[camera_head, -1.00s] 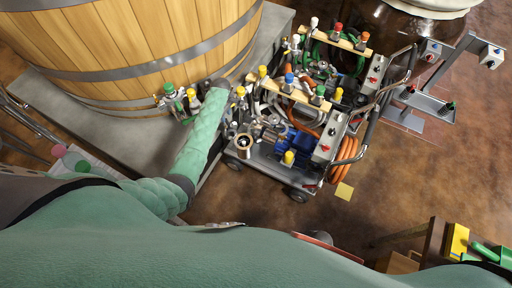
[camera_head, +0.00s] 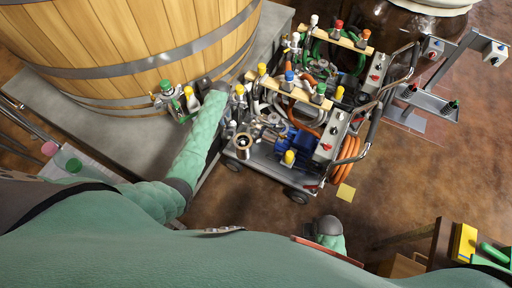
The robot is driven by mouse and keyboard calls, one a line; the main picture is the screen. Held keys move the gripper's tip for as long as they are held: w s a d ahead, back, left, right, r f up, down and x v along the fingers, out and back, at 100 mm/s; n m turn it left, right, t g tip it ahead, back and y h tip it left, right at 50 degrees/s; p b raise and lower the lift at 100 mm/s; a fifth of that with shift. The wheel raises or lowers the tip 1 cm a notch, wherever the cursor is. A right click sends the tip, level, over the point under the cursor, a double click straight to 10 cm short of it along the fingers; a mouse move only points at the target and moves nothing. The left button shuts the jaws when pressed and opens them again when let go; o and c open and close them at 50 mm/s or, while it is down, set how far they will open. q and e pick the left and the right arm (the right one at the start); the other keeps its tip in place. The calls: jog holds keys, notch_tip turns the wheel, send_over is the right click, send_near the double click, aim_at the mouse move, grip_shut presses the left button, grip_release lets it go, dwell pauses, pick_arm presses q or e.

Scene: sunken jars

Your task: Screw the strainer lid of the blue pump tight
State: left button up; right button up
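The blue pump (camera_head: 303,141) sits on the lower deck of the near cart, partly under hoses and fittings. My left gripper (camera_head: 222,88) is at the end of the green arm, above the cart's left end near the valves. Its fingers are small and mixed with fittings, so their opening is unclear. Part of my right arm shows at the bottom, but its gripper is not visible.
A wooden vat (camera_head: 135,35) stands on a grey plinth (camera_head: 100,115) at the left. A second cart with a green hose (camera_head: 318,50) stands behind the near one. An orange hose (camera_head: 347,155) hangs at the near cart's right. The brown floor (camera_head: 420,180) at right is mostly clear.

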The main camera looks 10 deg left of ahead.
pick_arm(q)
jog(key=shift+f, duration=0.95)
jog(key=shift+c, duration=0.5)
